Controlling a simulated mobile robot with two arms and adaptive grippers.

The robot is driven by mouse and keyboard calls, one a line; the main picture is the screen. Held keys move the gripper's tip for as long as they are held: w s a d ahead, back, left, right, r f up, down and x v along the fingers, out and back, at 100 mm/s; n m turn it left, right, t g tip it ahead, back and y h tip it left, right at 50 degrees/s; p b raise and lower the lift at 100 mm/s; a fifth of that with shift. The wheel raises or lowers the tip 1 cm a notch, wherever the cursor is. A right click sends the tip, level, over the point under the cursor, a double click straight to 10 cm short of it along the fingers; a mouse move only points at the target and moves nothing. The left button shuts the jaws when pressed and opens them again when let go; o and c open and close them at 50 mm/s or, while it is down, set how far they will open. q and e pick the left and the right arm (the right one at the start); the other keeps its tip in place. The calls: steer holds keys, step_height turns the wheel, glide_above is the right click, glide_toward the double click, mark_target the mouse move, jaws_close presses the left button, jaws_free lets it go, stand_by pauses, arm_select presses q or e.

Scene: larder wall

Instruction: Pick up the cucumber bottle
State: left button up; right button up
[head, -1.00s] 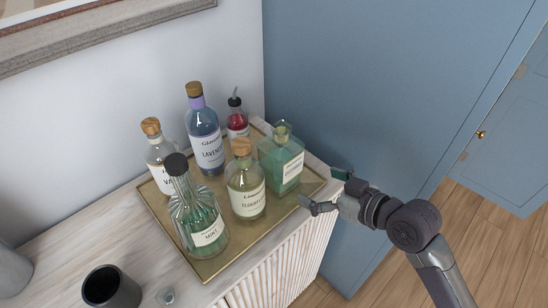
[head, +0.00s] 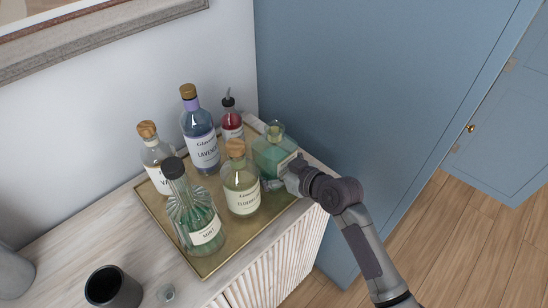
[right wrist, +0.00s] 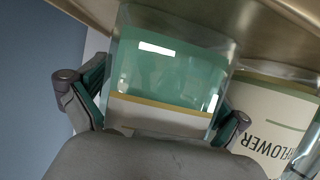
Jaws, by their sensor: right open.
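The square, green-tinted cucumber bottle (head: 268,152) stands at the right corner of the brass tray (head: 202,268); its label text is not readable now. My right gripper (head: 278,174) is at its front side, hiding its lower part. In the right wrist view, the bottle's green body (right wrist: 170,72) and pale label lie between the two spread fingers of the right gripper (right wrist: 160,100), one on each side. The gripper is open, and I cannot tell whether either finger touches the glass. My left gripper is not in view.
The elderflower bottle (head: 242,185) stands close beside the right gripper and shows in the right wrist view (right wrist: 275,125). Mint (head: 192,210), lavender (head: 201,140), vanilla (head: 157,160) and red (head: 231,122) bottles share the tray. A dark cup (head: 113,290) stands front left.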

steer(key=shift+d, duration=0.1)
steer(key=c, duration=1.5)
steer(key=shift+w+r, duration=0.1)
steer(key=shift+r, duration=0.05)
steer(key=shift+c, duration=0.2)
steer(key=shift+r, duration=0.1)
